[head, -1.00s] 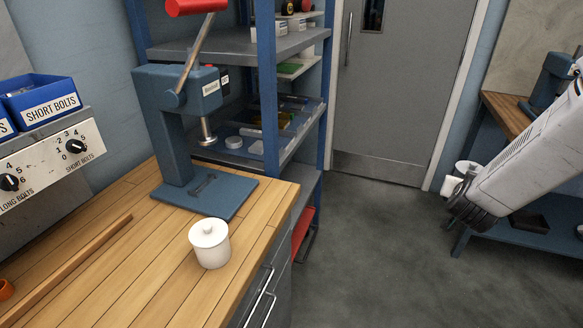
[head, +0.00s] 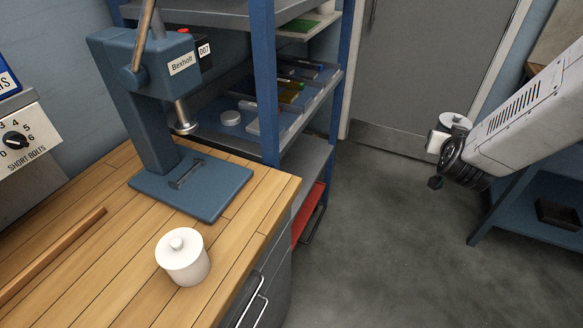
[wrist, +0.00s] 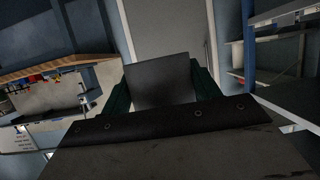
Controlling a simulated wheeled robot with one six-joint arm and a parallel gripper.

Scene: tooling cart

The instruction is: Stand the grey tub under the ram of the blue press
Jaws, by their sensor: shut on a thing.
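The blue press (head: 139,95) stands on the wooden bench at left in the head view. Its ram (head: 183,118) hangs above the blue base plate (head: 215,187), and the space under it holds no tub. My gripper (head: 443,151) is at right, over the floor and well apart from the press.
A white lidded tub (head: 182,258) stands on the bench (head: 110,240) in front of the press plate. A wooden strip (head: 55,255) lies at left. Blue shelving (head: 262,80) rises behind the press. Open floor (head: 370,240) separates bench and gripper.

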